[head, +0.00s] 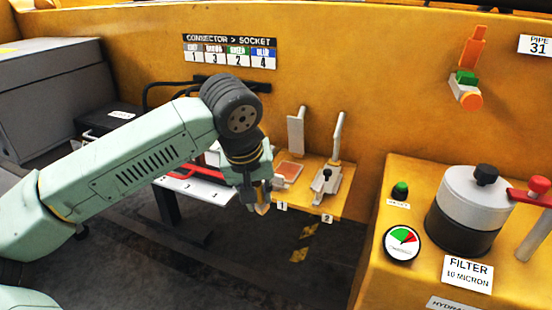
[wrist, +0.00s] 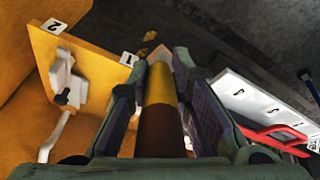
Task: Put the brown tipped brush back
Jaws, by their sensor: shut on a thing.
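My gripper (head: 262,203) is shut on a brush (wrist: 160,88) and holds it in the air. In the wrist view the brush's shaft is dark brown with a yellow band, and a pale tip shows beyond the fingers. In the head view only its small tip end shows below the fingers. The gripper is just left of the front edge of a yellow ledge (head: 338,209) with tags 1 and 2. Tag 1 (wrist: 126,59) is close to the left finger in the wrist view. The fingers hide part of the brush.
A white strip (head: 212,192) with numbers and a red item (wrist: 275,138) lies left of the gripper. A white upright (head: 296,130) and a lever-like fixture (head: 326,182) stand on the ledge. A filter canister (head: 470,205) and gauge (head: 401,243) are at right. Dark floor lies below.

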